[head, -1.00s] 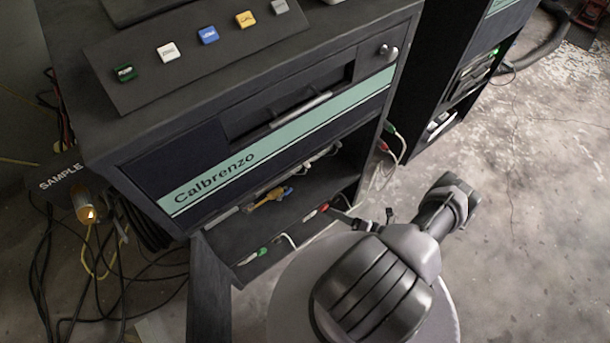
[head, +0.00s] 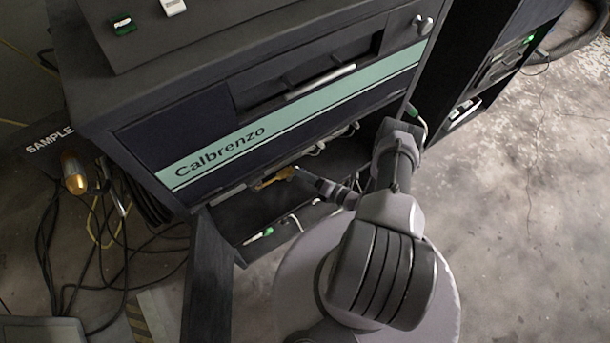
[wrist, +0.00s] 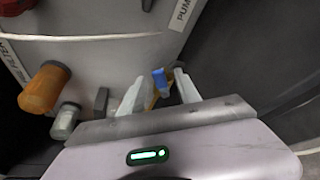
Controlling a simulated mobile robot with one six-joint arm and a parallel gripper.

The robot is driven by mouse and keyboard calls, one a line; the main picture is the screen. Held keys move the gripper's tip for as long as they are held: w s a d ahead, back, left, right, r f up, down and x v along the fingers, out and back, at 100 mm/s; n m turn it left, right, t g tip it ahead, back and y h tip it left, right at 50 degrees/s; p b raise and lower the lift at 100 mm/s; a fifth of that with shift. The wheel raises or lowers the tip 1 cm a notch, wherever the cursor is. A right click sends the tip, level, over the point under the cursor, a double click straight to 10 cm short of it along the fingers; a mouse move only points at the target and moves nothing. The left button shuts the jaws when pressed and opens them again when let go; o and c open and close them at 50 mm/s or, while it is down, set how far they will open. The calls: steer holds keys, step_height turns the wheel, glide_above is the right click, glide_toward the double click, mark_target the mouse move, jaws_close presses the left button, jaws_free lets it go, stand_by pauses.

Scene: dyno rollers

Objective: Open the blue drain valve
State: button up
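The blue valve handle (wrist: 159,78) shows in the wrist view, small and upright, with yellow parts beside and below it. It appears between the two pale fingertips of my gripper (wrist: 160,92), which stand apart on its left and right. I see no clear contact, and the depth between fingers and handle is hard to judge. In the head view the yellow valve body (head: 273,178) sits in the open lower bay of the cabinet (head: 150,150). My dark wrist reaches into that bay from the right, its tip close to the valve. The fingers are not clear there.
In the wrist view an orange cylinder (wrist: 45,87) and a grey cylinder (wrist: 65,121) stand left of my gripper. A pale hose (wrist: 90,38) crosses above. In the head view a green-tipped connector (head: 262,235) lies low in the bay, and loose cables (head: 75,255) hang at left.

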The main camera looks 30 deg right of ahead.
jaws_close()
steer(key=shift+d+f+m+y, duration=0.3)
steer(key=shift+m+y, duration=0.1)
steer(key=shift+m, duration=0.2)
jaws_free()
steer(key=shift+a, duration=0.1)
steer(key=p+v, duration=0.3)
steer(key=v, duration=1.4)
steer(key=shift+s, duration=0.25)
